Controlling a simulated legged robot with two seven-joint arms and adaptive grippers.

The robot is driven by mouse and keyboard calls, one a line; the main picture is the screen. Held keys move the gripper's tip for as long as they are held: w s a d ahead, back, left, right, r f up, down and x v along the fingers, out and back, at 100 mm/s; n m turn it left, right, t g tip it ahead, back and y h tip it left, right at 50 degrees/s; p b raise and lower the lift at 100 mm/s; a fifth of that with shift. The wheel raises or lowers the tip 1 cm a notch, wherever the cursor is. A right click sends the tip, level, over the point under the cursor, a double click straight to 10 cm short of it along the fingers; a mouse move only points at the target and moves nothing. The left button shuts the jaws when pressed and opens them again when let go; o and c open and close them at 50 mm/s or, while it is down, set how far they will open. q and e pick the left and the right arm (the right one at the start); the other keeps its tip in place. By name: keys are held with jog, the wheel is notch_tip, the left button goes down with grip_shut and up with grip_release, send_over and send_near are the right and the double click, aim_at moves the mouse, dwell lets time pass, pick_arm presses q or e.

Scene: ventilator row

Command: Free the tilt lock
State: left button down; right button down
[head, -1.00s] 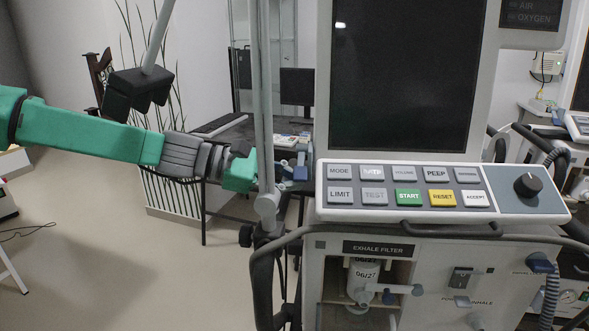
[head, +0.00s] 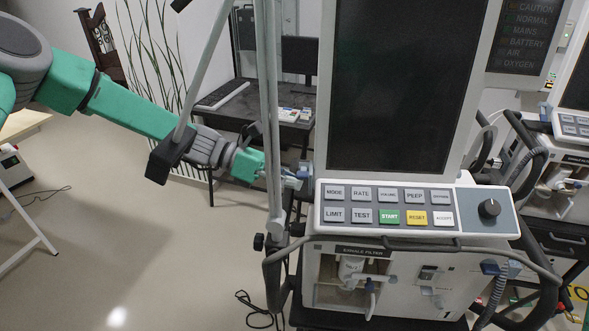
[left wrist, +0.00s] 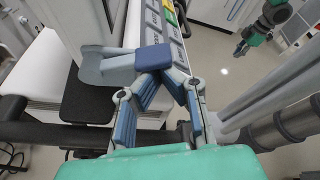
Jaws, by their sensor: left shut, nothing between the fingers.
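The tilt lock is a grey-blue lever (left wrist: 112,66) with a darker blue tip (left wrist: 153,57), at the left side of the ventilator's control panel (head: 400,210). My left gripper (left wrist: 160,76) is shut, with its fingertips together right at the blue tip and nothing between them. Whether they touch the tip I cannot tell. In the head view my left gripper (head: 292,178) reaches past the pole to the panel's left side, and the lock is small and partly hidden there. A green arm end with a dark gripper (left wrist: 241,46), apparently my right, shows far off in the left wrist view.
A grey vertical pole (head: 270,120) stands before my left gripper. The large dark screen (head: 400,85) rises above the panel. A black rail (head: 275,262) curves around the ventilator's left front. A dark desk (head: 240,108) stands behind, and the floor at left is open.

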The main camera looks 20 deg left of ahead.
jog(key=shift+a+r, duration=0.1)
jog(key=shift+a, duration=0.05)
jog(key=shift+r+p, duration=0.55)
jog(key=shift+r, duration=0.2)
